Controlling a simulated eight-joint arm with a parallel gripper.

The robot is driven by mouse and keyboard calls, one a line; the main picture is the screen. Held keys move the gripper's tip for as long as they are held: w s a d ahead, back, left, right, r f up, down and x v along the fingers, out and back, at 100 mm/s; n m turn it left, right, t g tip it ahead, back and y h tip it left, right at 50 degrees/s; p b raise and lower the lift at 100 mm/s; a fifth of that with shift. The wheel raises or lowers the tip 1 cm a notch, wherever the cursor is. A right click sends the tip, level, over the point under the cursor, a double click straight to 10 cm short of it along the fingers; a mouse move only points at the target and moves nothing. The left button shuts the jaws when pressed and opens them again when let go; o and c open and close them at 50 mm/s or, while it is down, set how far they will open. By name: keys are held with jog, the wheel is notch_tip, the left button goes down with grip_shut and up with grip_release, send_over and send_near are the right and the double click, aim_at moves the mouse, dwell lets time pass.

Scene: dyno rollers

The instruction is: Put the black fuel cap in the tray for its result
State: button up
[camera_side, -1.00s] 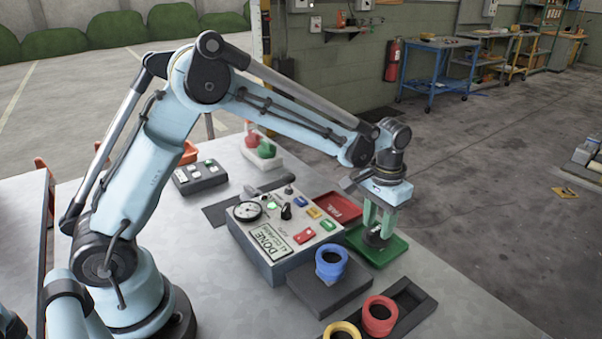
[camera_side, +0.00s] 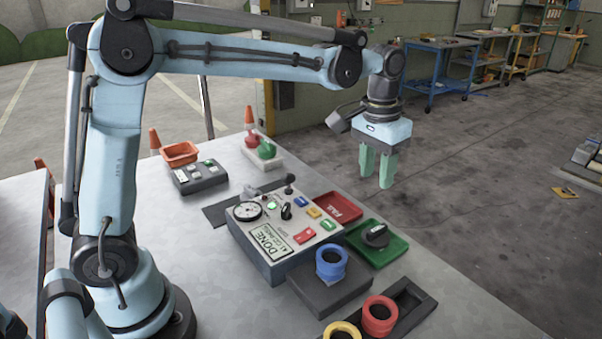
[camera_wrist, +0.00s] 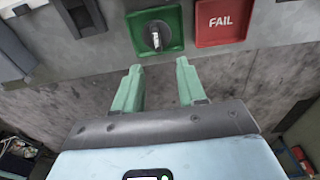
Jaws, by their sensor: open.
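The black fuel cap (camera_side: 375,236) lies in the green tray (camera_side: 384,259), to the right of the test box. In the wrist view the cap (camera_wrist: 158,36) sits near the middle of the green tray (camera_wrist: 178,18), apart from the fingers. The red tray (camera_side: 349,215) marked FAIL is beside the green one; it also shows in the wrist view (camera_wrist: 221,33). The green tray's label is hidden or cannot be read. My gripper (camera_side: 376,182) is open and empty, raised well above the trays. Its two green fingers (camera_wrist: 160,88) are apart with nothing between them.
The grey test box (camera_side: 285,235) has a gauge, coloured buttons, a green lamp and a DONE sign. A blue ring (camera_side: 331,262) stands on a dark block in front. Red (camera_side: 378,316) and yellow (camera_side: 342,331) rings are nearer. An orange bin (camera_side: 180,153) is at the back left.

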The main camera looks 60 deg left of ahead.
jog(key=s+a+f+t, duration=0.1)
jog(key=s+a+t, duration=0.1)
jog(key=s, duration=0.6)
jog(key=s+a+f+t, duration=0.2)
jog(key=s+a+t, duration=0.1)
jog(key=s, duration=0.4)
jog(key=shift+s+t, duration=0.35)
jog(key=shift+t, duration=0.35)
jog(key=shift+a+r, duration=0.1)
